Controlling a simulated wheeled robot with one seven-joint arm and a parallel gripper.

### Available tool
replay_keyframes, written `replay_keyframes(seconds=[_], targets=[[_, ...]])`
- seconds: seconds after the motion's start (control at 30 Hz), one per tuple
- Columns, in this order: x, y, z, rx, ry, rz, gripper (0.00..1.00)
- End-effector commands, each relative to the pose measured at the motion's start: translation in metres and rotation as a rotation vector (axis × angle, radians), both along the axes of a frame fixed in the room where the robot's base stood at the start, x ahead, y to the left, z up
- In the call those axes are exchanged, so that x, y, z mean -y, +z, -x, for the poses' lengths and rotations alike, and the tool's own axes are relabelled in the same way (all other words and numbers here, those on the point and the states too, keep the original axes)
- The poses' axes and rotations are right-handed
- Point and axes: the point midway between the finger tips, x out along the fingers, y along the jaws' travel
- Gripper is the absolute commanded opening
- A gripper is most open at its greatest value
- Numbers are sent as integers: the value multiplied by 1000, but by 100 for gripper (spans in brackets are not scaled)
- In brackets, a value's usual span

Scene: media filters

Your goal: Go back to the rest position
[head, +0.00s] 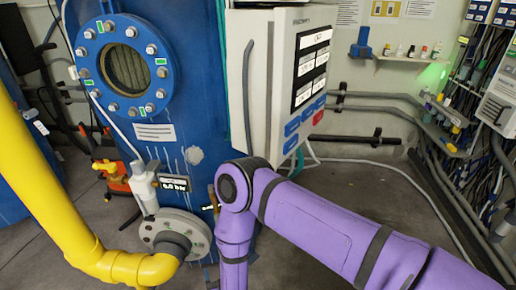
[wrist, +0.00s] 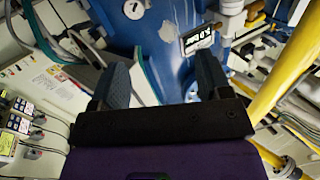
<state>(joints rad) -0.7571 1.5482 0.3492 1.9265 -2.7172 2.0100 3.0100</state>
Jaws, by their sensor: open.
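My purple arm (head: 320,220) reaches in from the lower right in the head view and bends down in front of the blue filter tank (head: 190,60). The gripper end is out of the head view, below the picture. In the wrist view my gripper (wrist: 160,85) shows two dark fingers spread well apart with nothing between them. The blue tank (wrist: 165,45) lies beyond the fingers. A pressure display (wrist: 196,40) shows beyond the right finger, and the same kind of display (head: 174,183) reads in bar in the head view.
A control box (head: 280,80) with labels and blue buttons hangs beside the tank, close to my arm. A thick yellow pipe (head: 50,190) runs down the left to a flange (head: 172,232). Shelves with small bottles (head: 410,52) and cables line the right wall. Floor (head: 375,195) is clear behind my arm.

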Motion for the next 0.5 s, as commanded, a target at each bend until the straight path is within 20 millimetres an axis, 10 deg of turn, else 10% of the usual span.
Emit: replay_keyframes(seconds=[0.5], targets=[[12,42,-46,58,-123,145,71]])
